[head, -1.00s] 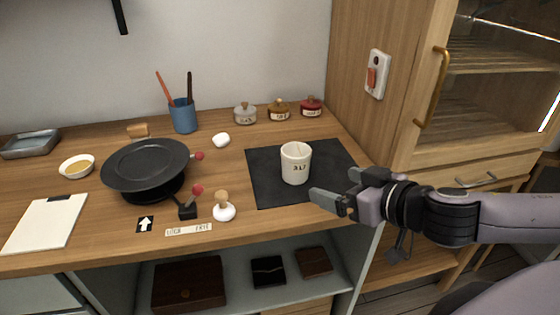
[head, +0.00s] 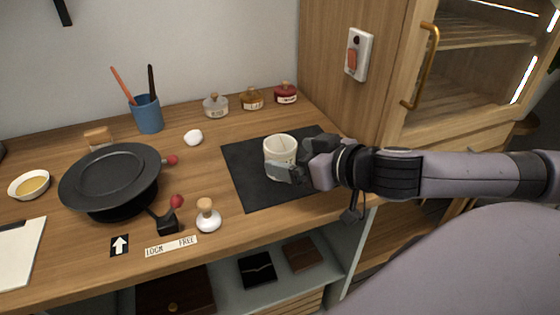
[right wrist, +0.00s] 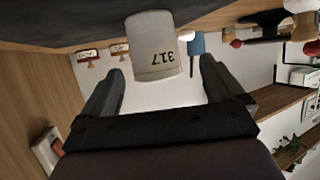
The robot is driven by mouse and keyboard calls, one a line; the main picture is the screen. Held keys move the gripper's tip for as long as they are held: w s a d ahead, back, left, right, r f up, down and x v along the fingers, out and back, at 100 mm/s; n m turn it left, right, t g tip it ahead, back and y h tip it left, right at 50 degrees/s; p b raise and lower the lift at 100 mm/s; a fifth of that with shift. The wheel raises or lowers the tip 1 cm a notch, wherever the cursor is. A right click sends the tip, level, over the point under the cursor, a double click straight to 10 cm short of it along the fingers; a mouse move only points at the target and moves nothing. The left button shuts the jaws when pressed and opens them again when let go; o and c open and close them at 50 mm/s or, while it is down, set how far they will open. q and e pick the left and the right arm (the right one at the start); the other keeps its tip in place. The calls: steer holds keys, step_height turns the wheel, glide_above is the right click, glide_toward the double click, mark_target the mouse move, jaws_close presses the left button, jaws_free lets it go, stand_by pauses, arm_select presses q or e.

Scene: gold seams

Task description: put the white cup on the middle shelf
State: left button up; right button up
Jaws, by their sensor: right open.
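The white cup (head: 279,150) stands upright on a dark mat (head: 251,181) on the wooden counter. In the right wrist view the cup (right wrist: 153,45) shows upside down, with the mark 317 on its side. My right gripper (head: 296,162) is open beside the cup, and its fingers hide the cup's lower right part. In the right wrist view the cup is ahead of and between the two spread fingertips (right wrist: 163,75). I cannot tell whether a finger touches it. A cabinet with a glass door (head: 470,75) and shelves inside stands at the right. My left gripper is not in view.
A black pan (head: 110,175) sits on the left of the counter. A blue holder (head: 147,114), three small lidded jars (head: 252,98) and a white lump (head: 193,137) stand behind. A round white knobbed object (head: 208,218) is near the front edge. Wallets lie on the shelf below.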

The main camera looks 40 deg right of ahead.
mark_target(292, 152)
steer(key=shift+w, duration=0.15)
steer(key=shift+d+p+x, duration=0.1)
steer(key=shift+p+x, duration=0.05)
steer(key=shift+x, duration=0.7)
steer(key=shift+d+p+x, duration=0.15)
steer(key=shift+x, duration=1.6)
steer(key=shift+r, duration=0.15)
steer(key=c, duration=1)
steer(key=shift+c, duration=0.8)
steer(key=shift+r, duration=0.15)
